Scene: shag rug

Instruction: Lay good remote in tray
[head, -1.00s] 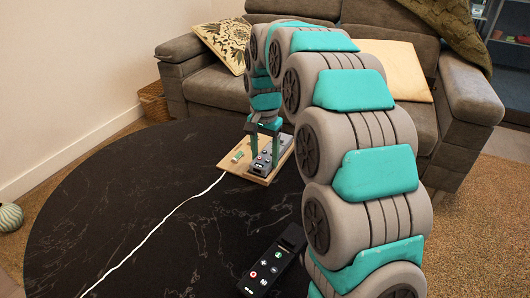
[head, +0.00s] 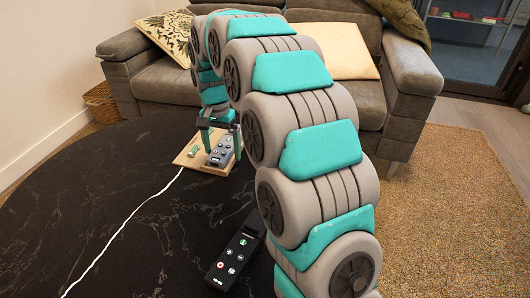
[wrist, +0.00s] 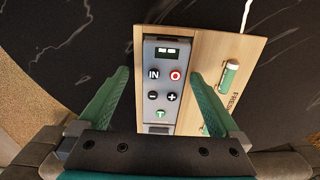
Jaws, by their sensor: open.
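A flat wooden tray (head: 186,160) lies on the dark round table; it also shows in the wrist view (wrist: 215,50). A grey remote (wrist: 163,88) with several buttons and a small display lies along one side of the tray; it shows in the head view too (head: 221,153). My gripper (head: 223,150) is open above the tray. In the wrist view its green fingers (wrist: 160,76) stand on either side of the remote, with visible gaps. A second, dark remote (head: 236,257) lies on the table nearer to me, partly behind my arm.
Green-and-white batteries (wrist: 229,75) lie on the tray beside printed lettering. A grey sofa (head: 150,78) stands behind the table. Bare table lies left of the cable.

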